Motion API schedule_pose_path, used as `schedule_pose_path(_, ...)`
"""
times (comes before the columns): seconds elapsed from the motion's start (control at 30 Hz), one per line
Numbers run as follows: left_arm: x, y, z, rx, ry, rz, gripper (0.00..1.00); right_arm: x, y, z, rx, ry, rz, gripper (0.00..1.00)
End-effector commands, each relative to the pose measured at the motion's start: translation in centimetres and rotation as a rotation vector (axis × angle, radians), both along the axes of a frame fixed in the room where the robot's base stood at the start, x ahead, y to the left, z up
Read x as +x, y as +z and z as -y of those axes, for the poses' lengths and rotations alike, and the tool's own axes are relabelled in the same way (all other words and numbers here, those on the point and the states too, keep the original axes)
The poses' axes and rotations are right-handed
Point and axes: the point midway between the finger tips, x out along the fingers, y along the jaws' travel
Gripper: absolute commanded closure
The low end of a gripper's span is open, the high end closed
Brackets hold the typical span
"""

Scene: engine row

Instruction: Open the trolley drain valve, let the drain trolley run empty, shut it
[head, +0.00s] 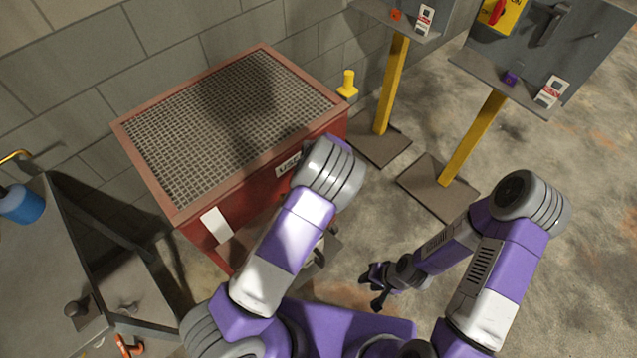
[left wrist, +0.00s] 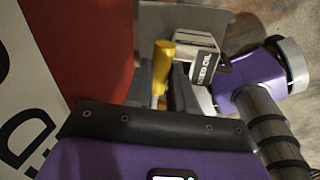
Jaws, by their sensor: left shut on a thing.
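The drain trolley, as far as I can tell, is the red box with a mesh top (head: 285,203); its red side (left wrist: 80,40) fills the left of the left wrist view. A yellow handle (left wrist: 161,70), apparently the drain valve's, stands beside that side. My left gripper (left wrist: 162,88) is shut on this handle, with a finger on each side. In the head view my left arm hides the handle and most of that gripper. A container labelled used oil (left wrist: 200,55) is just beyond the fingers. My right gripper (head: 370,288) is open and empty, low over the floor.
A grey bench (head: 40,270) with a blue container (head: 20,204) stands at left. Two grey panels on yellow posts (head: 473,140) stand at right on floor plates. A yellow fitting (head: 347,86) is at the box's far right corner. Floor at right is clear.

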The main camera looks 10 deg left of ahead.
Motion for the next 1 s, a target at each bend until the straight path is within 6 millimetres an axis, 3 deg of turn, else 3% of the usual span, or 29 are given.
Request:
schedule_pose_path(0.4,0.0,0.0,-0.2,0.000,0.011,0.002,1.00,0.0,0.0,0.0,0.000,0.000,0.000,0.66)
schedule_pose_path(0.43,0.0,0.0,-0.2,0.000,0.010,0.001,0.72,0.0,0.0,0.0,0.000,0.000,0.000,0.66)
schedule_pose_path(0.57,0.0,0.0,-0.2,-0.001,0.009,0.001,0.53,0.0,0.0,0.0,0.000,0.000,0.000,0.66)
schedule_pose_path(0.87,0.0,0.1,-0.1,0.000,0.007,0.000,0.52,0.0,0.1,0.0,0.000,0.000,0.000,0.66)
schedule_pose_path(1.0,-0.1,1.6,0.1,0.000,0.007,0.003,0.52,0.0,0.4,0.0,0.000,0.000,0.000,0.66)
